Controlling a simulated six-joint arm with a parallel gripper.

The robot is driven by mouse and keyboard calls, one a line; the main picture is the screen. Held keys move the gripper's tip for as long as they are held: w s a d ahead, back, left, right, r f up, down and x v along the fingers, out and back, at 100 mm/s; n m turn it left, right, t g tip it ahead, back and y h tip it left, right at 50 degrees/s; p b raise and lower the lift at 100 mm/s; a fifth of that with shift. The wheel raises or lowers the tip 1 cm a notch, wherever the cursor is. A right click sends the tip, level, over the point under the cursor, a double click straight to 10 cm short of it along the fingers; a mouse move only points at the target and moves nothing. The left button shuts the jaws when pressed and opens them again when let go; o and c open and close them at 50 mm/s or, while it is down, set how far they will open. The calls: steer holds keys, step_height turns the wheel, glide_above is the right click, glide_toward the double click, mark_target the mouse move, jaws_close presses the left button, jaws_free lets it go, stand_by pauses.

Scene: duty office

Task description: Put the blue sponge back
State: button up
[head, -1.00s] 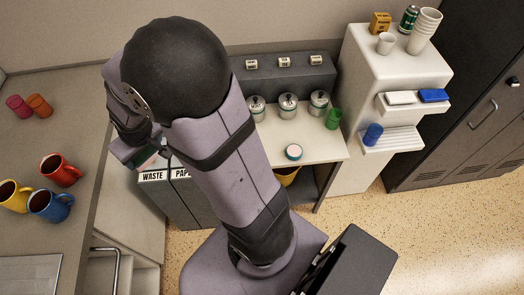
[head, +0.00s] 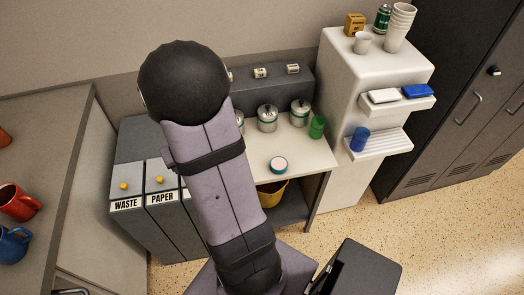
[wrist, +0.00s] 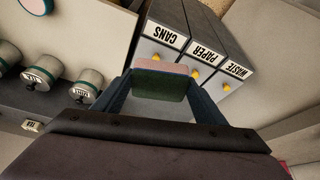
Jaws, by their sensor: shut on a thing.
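In the head view my arm hides the gripper and the block.
Bins marked waste (head: 126,205) and paper (head: 162,198), with a cans bin (wrist: 164,37), stand by the counter. Lidded canisters (head: 267,118), a green cup (head: 317,127) and a round tin (head: 278,165) are on it. A blue cup (head: 360,139) stands on the lower rack.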

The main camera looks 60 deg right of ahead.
steer(key=s+d+f+m+b, duration=0.2)
steer(key=s+d+f+b, duration=0.1)
steer(key=d, duration=0.5)
steer(key=s+d+f+m+g+h+b, duration=0.1)
steer(key=s+d+f+m+b, duration=0.1)
steer(key=d, duration=0.6)
steer(key=s+d+f+m+b, duration=0.2)
steer(key=s+d+f+b, duration=0.2)
steer(key=d+f, duration=0.2)
steer(key=shift+d+g+h, duration=0.3)
steer(key=shift+d+h, duration=0.1)
steer(key=shift+d, duration=0.9)
steer(key=d, duration=0.1)
steer(key=d+r, duration=0.1)
steer(key=d, duration=0.2)
steer(key=shift+r, duration=0.25)
steer(key=w+d+r+m, duration=0.1)
steer(key=w+d+r, duration=0.1)
steer(key=d+r, duration=0.25)
steer(key=shift+m+g, duration=0.3)
steer(key=shift+m, duration=0.1)
steer(key=shift+s+a+f+p, duration=0.15)
steer(key=shift+a+f, duration=0.15)
steer(key=shift+f, duration=1.35)
steer(key=shift+s+a+f+p, duration=0.2)
steer(key=shift+a+f, duration=0.15)
steer(key=shift+f, duration=1.35)
steer(key=shift+s+a+f+p, duration=0.15)
steer(key=shift+a+f, duration=0.15)
steer(key=shift+f, duration=1.35)
